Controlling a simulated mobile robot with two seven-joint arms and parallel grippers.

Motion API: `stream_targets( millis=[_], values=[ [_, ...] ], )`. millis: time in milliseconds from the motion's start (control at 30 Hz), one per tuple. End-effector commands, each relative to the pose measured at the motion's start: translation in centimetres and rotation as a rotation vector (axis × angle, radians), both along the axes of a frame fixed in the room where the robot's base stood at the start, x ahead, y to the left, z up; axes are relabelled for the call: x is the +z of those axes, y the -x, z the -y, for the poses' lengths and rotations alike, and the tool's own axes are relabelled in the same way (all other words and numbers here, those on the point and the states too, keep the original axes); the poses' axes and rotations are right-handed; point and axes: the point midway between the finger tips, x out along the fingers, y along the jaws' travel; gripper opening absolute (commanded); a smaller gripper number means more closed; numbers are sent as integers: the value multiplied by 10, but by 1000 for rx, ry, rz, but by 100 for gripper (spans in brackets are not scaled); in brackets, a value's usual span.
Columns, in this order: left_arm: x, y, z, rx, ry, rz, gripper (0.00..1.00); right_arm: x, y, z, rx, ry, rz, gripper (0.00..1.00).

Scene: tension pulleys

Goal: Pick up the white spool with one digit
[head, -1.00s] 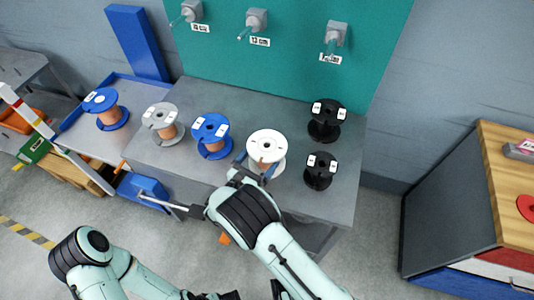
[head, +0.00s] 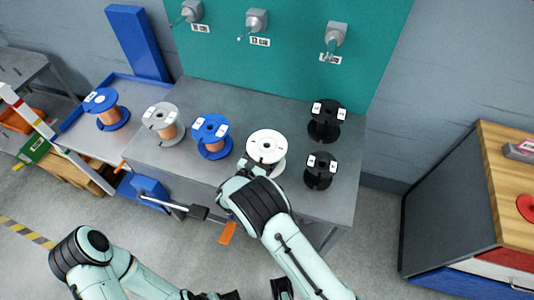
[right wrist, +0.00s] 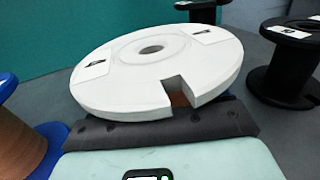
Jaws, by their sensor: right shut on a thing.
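The white spool (head: 266,142) stands upright on the grey workbench. Its top flange has small labels too blurred to read in the head view, and a notch at its near edge. In the right wrist view the white spool (right wrist: 150,65) fills the middle, close above my gripper. My right gripper (head: 251,170) reaches in from the front and is shut on the spool below the top flange; the flange hides its fingertips in the right wrist view (right wrist: 165,125). My left gripper is at the bottom edge of the head view, mostly cut off, so its jaws cannot be judged.
Two black spools (head: 326,120) (head: 320,170) stand close to the right. Two blue spools (head: 211,135) (head: 106,108) and a grey spool (head: 161,120) stand to the left. A teal panel (head: 285,75) with pegs rises behind the workbench (head: 320,215). A wooden-topped cabinet (head: 510,190) is at far right.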

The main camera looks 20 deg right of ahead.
Motion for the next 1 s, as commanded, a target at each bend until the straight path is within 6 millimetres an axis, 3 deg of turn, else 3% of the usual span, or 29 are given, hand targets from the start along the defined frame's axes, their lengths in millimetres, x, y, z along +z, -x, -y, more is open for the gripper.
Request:
stream_targets(
  millis=[267,467,800,1000],
  values=[
    [1,0,0,0,0,0,43,8,-1,0,0,0,4,21],
    [4,-1,0,0,0,1,43,34,0,-1,0,-2,6,21],
    [13,-4,0,0,1,5,43,127,0,0,-1,-4,9,21],
    [18,-5,0,0,0,7,43,171,0,-1,1,-3,7,21]
  ],
)
